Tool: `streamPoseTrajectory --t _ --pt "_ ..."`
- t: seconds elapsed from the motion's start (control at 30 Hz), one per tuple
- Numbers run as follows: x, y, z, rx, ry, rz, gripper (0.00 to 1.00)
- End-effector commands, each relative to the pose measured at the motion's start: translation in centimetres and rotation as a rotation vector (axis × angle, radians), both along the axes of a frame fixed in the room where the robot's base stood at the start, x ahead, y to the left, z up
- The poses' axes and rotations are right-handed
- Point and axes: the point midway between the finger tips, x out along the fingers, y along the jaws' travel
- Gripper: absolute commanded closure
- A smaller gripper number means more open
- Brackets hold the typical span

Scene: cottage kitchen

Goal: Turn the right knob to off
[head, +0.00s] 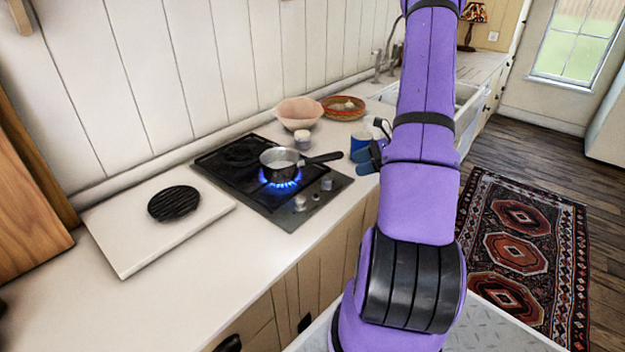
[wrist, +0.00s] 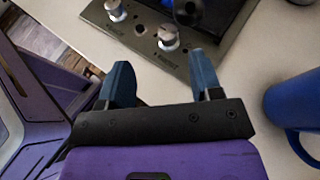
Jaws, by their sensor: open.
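The right knob (head: 326,184) is a pale round knob on the steel front strip of the black gas stove (head: 222,172). In the wrist view the same knob (wrist: 167,37) sits just beyond the fingertips, with a pointer on its face. The left knob (head: 300,203) is beside it and also shows in the wrist view (wrist: 115,10). Blue flames (head: 280,179) burn under a saucepan (head: 283,161). My gripper (wrist: 160,80) is open and empty, its two blue fingers apart, not touching the knob. In the head view its fingers (head: 370,160) are right of the stove.
A blue mug (wrist: 295,102) stands close to the right of my gripper in the wrist view. The pan's black handle (head: 325,157) points right, towards my gripper. A pink bowl (head: 298,112) and a woven plate (head: 343,107) stand behind. A white board (head: 150,225) lies left of the stove.

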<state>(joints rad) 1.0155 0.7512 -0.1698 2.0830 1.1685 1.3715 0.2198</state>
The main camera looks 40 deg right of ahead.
Motion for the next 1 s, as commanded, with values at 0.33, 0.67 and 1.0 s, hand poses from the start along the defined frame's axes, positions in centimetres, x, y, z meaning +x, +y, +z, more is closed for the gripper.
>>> streamPoseTrajectory --t 0.33,0.67,1.0 --pt "-0.4 -1.1 -2.6 0.052 0.006 -0.083 0.41" --pt "3.5 2.3 -4.6 0.052 0.007 -0.08 0.41" --pt "6.2 4.6 -6.1 0.049 0.006 -0.081 0.41"
